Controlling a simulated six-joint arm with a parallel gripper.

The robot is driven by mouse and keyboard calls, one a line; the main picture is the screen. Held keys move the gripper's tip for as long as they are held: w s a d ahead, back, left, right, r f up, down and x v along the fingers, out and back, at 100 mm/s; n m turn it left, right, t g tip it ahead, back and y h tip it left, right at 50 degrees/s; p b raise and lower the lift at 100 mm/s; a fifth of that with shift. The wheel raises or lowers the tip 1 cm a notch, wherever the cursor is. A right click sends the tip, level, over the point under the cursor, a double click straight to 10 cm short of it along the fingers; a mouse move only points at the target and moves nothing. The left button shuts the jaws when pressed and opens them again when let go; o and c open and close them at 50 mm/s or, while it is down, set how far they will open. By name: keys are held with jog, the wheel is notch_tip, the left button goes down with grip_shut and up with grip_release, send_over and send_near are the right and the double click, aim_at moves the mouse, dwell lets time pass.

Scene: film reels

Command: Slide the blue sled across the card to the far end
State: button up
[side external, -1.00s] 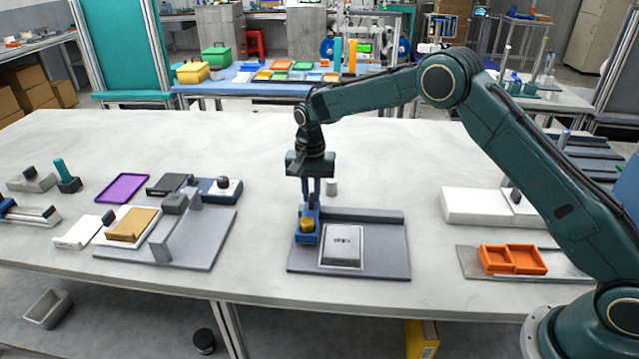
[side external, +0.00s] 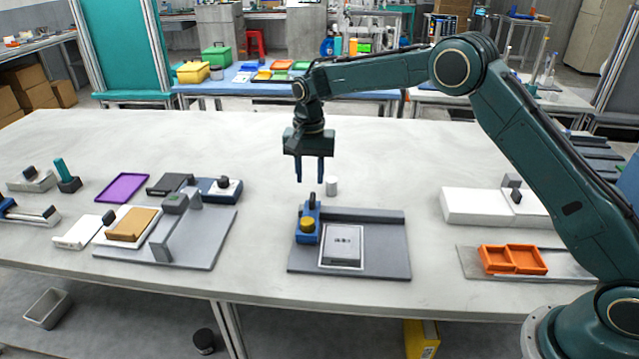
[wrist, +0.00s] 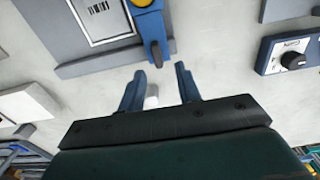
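The card is pale with dark print and lies on the board. My gripper (side external: 310,180) is open and empty, above and a little behind the sled, apart from it. In the wrist view the sled (wrist: 152,30) and its handle lie beyond my open fingertips (wrist: 158,78), and part of the card (wrist: 98,18) shows left of the sled.
The grey board (side external: 390,263) has a raised back rail. A small white cylinder (side external: 331,187) stands behind it. A grey plate (side external: 215,245) with fixtures lies left; an orange tray (side external: 512,260) and a white block (side external: 480,205) lie right. Bare table separates them.

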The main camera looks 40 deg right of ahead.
notch_tip(320, 180, up, 8)
jog(key=shift+r, duration=0.2)
dwell(0.5)
jog(key=s+d+r+n+t, duration=0.1)
jog(key=s+d+r+n, duration=0.1)
jog(key=s+r, duration=0.6)
jog(key=s+d+r+n+t, duration=0.2)
jog(key=s+r, duration=0.5)
jog(key=s, duration=0.4)
jog(key=s+d+f+n+t, duration=0.1)
jog(key=s+f+n, duration=0.1)
jog(key=s, duration=0.9)
jog(key=s+d+f+n+t, duration=0.1)
jog(key=s+f+n, duration=0.2)
jog(key=s, duration=0.8)
jog(key=shift+s+d+f+t, duration=0.2)
jog(key=shift+d+f+t, duration=0.05)
jog(key=shift+t, duration=0.05)
